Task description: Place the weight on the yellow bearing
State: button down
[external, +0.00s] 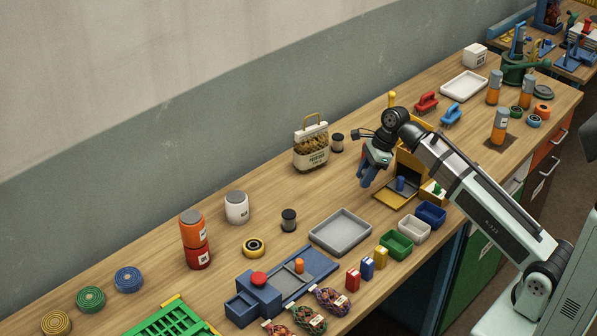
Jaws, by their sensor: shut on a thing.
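The yellow bearing (253,246), a yellow ring with a dark centre, lies flat on the bench at the lower left of middle. My gripper (366,182) is over the bench, well to the right of and behind the bearing, with its blue fingers pointing down. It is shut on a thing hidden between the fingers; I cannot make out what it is. Two dark spool-shaped pieces stand upright on the bench: one (289,220) right of the bearing, one (337,143) beside the labelled sack. I cannot tell whether either is the weight.
A grey tray (340,232) lies between bearing and gripper. A yellow stand (397,199) with a blue cylinder is close right of my gripper. The labelled sack (311,150) stands behind left.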

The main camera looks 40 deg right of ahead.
jog(key=shift+a+r, duration=0.1)
jog(key=shift+r, duration=0.2)
jog(key=shift+a, duration=0.3)
jog(key=a+n+g, duration=0.1)
jog(key=a+n, duration=0.2)
jog(key=a, duration=1)
notch_tip(320, 180, up, 2)
jog(key=r, duration=0.1)
send_over(248, 247)
jog(key=d, duration=0.2)
jog(key=shift+y, duration=0.3)
jog(key=shift+s+a+f, duration=0.1)
jog(key=shift+f, duration=2.4)
jog(key=shift+s+a+f, duration=0.1)
jog(key=shift+f, duration=2.4)
jog(key=c, duration=0.8)
grip_release()
jog(key=shift+f, duration=0.1)
jog(key=shift+o, duration=0.2)
